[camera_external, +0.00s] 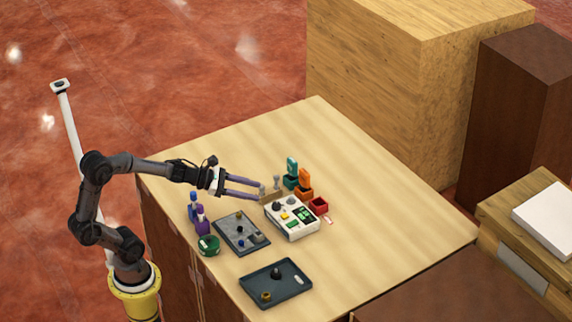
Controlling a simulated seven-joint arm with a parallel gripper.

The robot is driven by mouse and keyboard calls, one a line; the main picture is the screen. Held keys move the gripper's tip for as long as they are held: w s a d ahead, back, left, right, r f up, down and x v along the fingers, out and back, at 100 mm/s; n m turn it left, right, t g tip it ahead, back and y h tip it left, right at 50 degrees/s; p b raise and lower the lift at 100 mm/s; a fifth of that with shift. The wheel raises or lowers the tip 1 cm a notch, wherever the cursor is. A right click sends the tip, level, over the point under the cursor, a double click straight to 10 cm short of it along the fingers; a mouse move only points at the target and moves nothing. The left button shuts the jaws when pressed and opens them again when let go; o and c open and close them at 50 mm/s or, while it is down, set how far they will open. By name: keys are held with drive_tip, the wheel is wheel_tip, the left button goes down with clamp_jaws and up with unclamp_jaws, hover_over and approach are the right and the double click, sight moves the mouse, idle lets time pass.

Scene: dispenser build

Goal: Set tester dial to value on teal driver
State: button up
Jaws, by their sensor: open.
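The tester (293,219) is a white box on the table with green panels, a yellow button and dark knobs on top. A dark round dial (277,206) sits at its back left corner; its setting is too small to read. The teal driver (292,167) stands upright in a teal holder (290,182) behind the tester; any value on it cannot be read. My gripper (262,190) is open, with its two long purple fingers reaching right, above the table and just behind and left of the tester. I see nothing held between the fingers.
A tan block (271,197) with small pegs is by my fingertips. The table's right side is clear.

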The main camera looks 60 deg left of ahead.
sight(276, 203)
drive_tip(key=a+f+n, duration=0.1)
drive_tip(key=f, duration=0.1)
drive_tip(key=w+a+f+n+y, duration=0.1)
drive_tip(key=a+f+n, duration=0.1)
drive_tip(key=f, duration=0.1)
drive_tip(key=w+a+f+n, duration=0.1)
drive_tip(key=f, duration=0.2)
drive_tip(key=shift+a+n+y, duration=0.3)
drive_tip(key=shift+y, duration=0.1)
drive_tip(key=shift+w, duration=0.25)
drive_tip(key=shift+x, duration=3.55)
drive_tip(key=shift+r, duration=0.1)
clamp_jaws()
